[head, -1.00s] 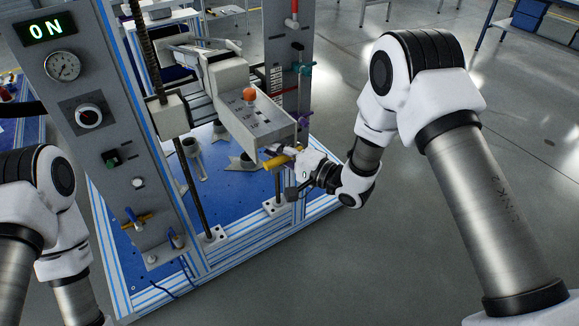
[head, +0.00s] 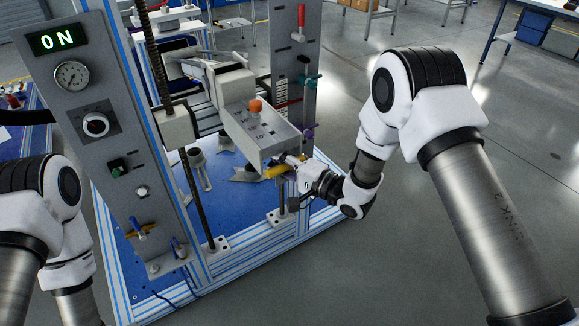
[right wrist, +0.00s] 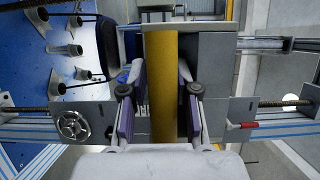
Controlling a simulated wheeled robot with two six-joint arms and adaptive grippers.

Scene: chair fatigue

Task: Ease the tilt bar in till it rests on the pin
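The tilt bar, taken to be the yellow bar (head: 277,172), shows beneath the front end of the grey tilting head in the head view. In the right wrist view the yellow bar (right wrist: 163,85) runs up the middle of the picture. My right gripper (head: 294,168) is at the bar's right end. In the right wrist view its purple-padded fingertips (right wrist: 162,63) come in against both sides of the bar and look closed on it. I cannot make out the pin. My left arm is at the left edge of the head view, its gripper out of view.
The grey control panel (head: 100,130) with a lit ON sign stands at the left. The grey head (head: 262,132) carries an orange knob (head: 255,105). A threaded post (head: 185,190) and an upright plate (head: 295,60) flank it. Open floor lies at the right.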

